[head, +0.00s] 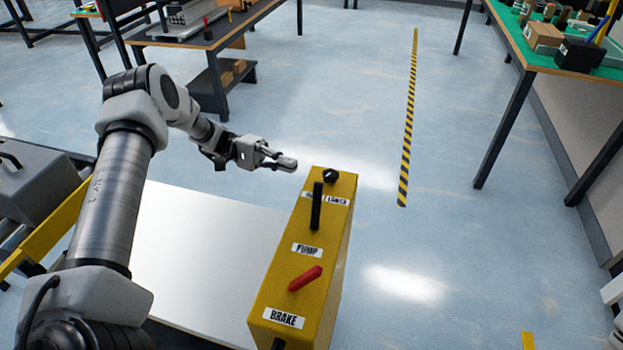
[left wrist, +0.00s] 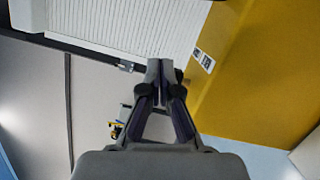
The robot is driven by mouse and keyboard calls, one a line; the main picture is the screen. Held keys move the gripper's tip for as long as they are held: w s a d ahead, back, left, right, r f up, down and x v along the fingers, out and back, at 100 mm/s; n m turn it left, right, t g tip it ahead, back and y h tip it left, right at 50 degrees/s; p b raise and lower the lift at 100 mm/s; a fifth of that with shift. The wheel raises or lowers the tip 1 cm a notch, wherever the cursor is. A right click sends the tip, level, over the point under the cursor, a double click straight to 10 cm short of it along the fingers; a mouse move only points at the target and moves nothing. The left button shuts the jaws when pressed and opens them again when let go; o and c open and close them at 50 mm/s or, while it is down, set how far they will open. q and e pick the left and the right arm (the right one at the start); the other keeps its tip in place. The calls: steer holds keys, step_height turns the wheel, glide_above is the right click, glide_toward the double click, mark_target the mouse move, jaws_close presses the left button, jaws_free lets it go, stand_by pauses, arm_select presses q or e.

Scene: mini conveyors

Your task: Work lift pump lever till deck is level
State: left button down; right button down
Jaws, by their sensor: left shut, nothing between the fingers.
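A yellow control box (head: 325,235) stands beside a flat white deck (head: 205,240). Its upper face has a black lever (head: 316,207) above the PUMP label (head: 307,250), and a red lever (head: 305,279) above the BRAKE label (head: 283,318). My left gripper (head: 288,163) is shut and empty, just beyond and left of the box's far end, apart from the pump lever. In the left wrist view its closed fingers (left wrist: 160,66) show beside the yellow box (left wrist: 255,75); no lever shows there. Whether the deck is level I cannot tell. My right gripper is out of view.
A black knob (head: 330,176) sits at the box's far end, near a small label partly readable as LOWER. A green-topped table (head: 510,35) with boxes stands at upper right, and a dark workbench (head: 215,40) at upper left. The floor right of the box is clear, with a striped line (head: 408,130).

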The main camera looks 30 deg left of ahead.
mark_target(316, 207)
arm_select(q)
steer(key=d, duration=0.2)
steer(key=d+p, duration=0.1)
steer(key=d, duration=0.2)
steer(key=d+r, duration=0.1)
steer(key=d, duration=0.1)
steer(key=shift+d+p, duration=0.3)
steer(key=shift+p, duration=0.1)
steer(key=s, duration=0.1)
steer(key=s+p, duration=0.1)
steer(key=s+r, duration=0.1)
steer(key=s, duration=0.1)
steer(key=shift+d+p, duration=0.35)
steer(key=shift+d, duration=0.05)
steer(key=shift+w+d+f, duration=0.1)
steer(key=shift+w+f, duration=0.05)
